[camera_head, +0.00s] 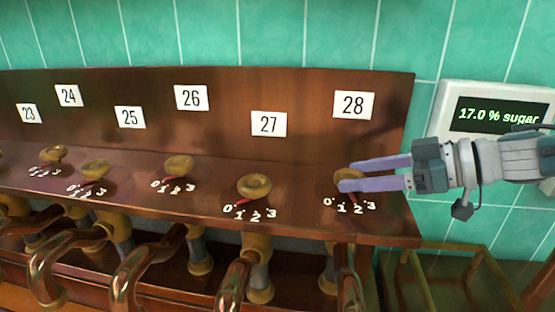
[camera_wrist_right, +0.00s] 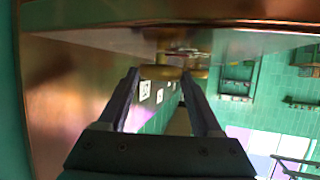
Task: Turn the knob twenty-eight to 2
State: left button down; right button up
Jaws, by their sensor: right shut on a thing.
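Knob twenty-eight (camera_head: 346,175) is a round brass knob on the wooden ledge, below the white plate 28 (camera_head: 353,105). Its scale (camera_head: 350,208) reads 0, 1, 2, 3. A bit of its red pointer shows below the fingers, near the 1 and 2; the exact mark is hard to tell. My right gripper (camera_head: 346,176) comes in from the right, with its purple fingers on either side of the knob, shut on it. In the right wrist view, the knob (camera_wrist_right: 160,72) sits between the fingertips. My left gripper is not in view.
Knob 27 (camera_head: 254,187) stands to the left, with its red pointer near 0, and more knobs follow further left. Copper pipes (camera_head: 235,285) hang below the ledge. A display (camera_head: 500,114) on the tiled wall at right reads 17.0 % sugar.

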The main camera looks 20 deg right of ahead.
jog(key=o, duration=1.4)
jog(key=shift+c, duration=0.2)
jog(key=v, duration=0.8)
jog(key=shift+s+d, duration=0.25)
jog(key=shift+s, duration=0.05)
jog(key=shift+s+d+r, duration=0.3)
jog(key=shift+s, duration=0.1)
